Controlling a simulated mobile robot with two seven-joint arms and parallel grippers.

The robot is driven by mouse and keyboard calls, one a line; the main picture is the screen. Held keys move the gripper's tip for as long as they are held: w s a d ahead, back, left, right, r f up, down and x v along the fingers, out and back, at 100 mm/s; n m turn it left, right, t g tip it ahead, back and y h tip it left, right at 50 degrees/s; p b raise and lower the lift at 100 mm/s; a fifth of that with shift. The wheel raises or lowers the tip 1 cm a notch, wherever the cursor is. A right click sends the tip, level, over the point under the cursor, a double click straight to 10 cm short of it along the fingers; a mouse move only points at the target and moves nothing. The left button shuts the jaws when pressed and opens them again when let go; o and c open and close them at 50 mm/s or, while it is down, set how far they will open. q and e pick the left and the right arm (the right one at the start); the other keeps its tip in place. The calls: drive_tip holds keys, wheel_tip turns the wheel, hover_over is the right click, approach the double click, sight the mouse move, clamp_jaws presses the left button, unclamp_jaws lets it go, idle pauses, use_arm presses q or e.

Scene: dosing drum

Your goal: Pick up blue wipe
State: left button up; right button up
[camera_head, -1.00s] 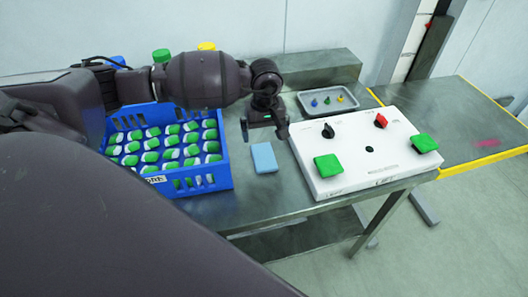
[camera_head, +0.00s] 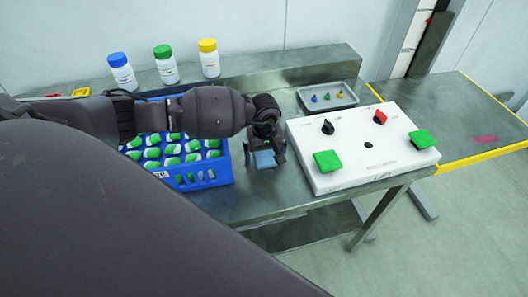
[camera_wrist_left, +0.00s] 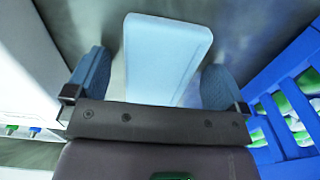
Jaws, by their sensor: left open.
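The blue wipe (camera_head: 265,159) is a light blue flat rectangle on the metal table, between the blue crate and the white panel. In the left wrist view the wipe (camera_wrist_left: 165,58) lies between the two fingers and extends past them. My left gripper (camera_head: 264,160) is over the wipe, and its arm hides part of it. In the left wrist view the left gripper (camera_wrist_left: 155,80) is open, with visible gaps between each finger and the wipe. My right gripper does not show.
The blue crate (camera_head: 205,178) with green-and-white items is close on the left. The white panel (camera_head: 350,172) with green pads and knobs is close on the right. A grey tray (camera_head: 312,107) and several capped bottles (camera_head: 165,70) are at the back.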

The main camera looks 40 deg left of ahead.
use_arm(q)
drive_tip(key=shift+c, duration=0.3)
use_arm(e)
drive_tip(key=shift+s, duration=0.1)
use_arm(q)
drive_tip(key=c, duration=0.9)
drive_tip(key=shift+c, duration=0.2)
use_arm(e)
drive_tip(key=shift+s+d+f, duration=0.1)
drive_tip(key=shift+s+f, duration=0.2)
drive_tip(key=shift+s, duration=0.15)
use_arm(q)
drive_tip(key=shift+r, duration=0.1)
drive_tip(key=shift+r, duration=0.2)
wheel_tip(320, 180, up, 11)
wheel_tip(320, 180, up, 8)
drive_tip(key=b, duration=0.2)
hover_over(265, 153)
drive_tip(key=shift+s+r, duration=0.1)
drive_tip(key=shift+r, duration=0.1)
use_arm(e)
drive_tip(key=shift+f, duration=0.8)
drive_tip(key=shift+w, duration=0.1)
